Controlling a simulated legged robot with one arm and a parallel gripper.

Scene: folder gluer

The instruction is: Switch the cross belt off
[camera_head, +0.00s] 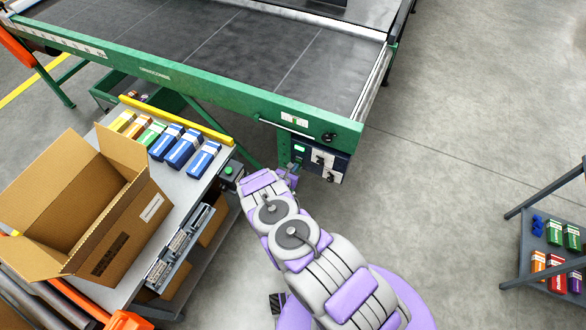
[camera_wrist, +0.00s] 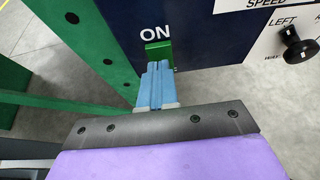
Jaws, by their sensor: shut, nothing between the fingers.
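The dark blue control box (camera_head: 341,167) hangs under the green-framed belt's near right corner. In the wrist view, a green switch (camera_wrist: 159,49) sits on the box face (camera_wrist: 215,30) directly below the white word ON. My gripper (camera_wrist: 157,66) has its blue fingers shut together and empty, pointing at the switch. The fingertips overlap its lower part in the picture; I cannot tell whether they touch it. In the head view, my gripper (camera_head: 290,172) is at the left side of the box, and the switch is too small to read there.
A black LEFT knob (camera_wrist: 298,50) is right of the switch. A green frame leg (camera_wrist: 95,50) stands close on the left. A table with an open carton (camera_head: 100,215) and several small boxes (camera_head: 183,150) is left of my arm. Open floor (camera_head: 460,110) lies right.

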